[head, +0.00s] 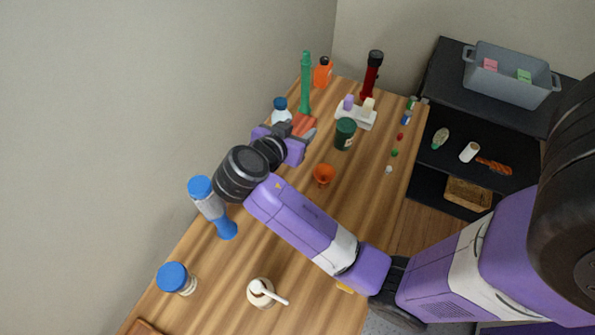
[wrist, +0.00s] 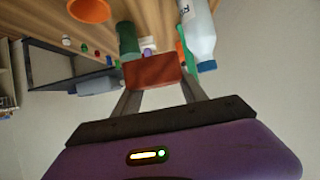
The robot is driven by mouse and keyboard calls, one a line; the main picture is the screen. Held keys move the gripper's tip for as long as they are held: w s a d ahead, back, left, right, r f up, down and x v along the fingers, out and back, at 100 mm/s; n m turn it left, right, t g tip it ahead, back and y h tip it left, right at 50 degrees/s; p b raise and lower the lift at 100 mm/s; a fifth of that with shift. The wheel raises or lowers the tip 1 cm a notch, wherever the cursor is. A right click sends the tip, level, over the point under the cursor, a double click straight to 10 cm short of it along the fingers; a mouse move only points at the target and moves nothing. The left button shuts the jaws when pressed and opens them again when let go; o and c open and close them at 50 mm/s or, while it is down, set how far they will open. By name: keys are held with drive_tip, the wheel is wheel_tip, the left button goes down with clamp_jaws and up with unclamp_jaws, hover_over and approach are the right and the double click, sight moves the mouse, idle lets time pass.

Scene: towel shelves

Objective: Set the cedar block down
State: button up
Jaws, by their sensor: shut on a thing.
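The cedar block (wrist: 153,70) is a reddish-brown block, seen in the wrist view between my two fingers. In the head view the block (head: 303,124) shows at the tip of my purple gripper (head: 297,139), above the back part of the wooden table. My gripper (wrist: 160,95) is shut on the block. I cannot tell whether the block touches the tabletop. My gripper and wrist hide part of the table below them.
The wooden table (head: 225,283) carries a white bottle (head: 281,110), a green bottle (head: 305,85), a dark green jar (head: 345,133), an orange bowl (head: 324,175) and a white holder (head: 356,115) close to the block. A dark shelf (head: 437,108) stands at right with a grey bin (head: 507,90).

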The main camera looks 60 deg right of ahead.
sight(298, 173)
wheel_tip(298, 173, down, 16)
drive_tip(key=shift+f+p, duration=0.25)
drive_tip(key=shift+p, duration=0.3)
drive_tip(key=shift+f, duration=0.15)
drive_tip(key=o, duration=1.1)
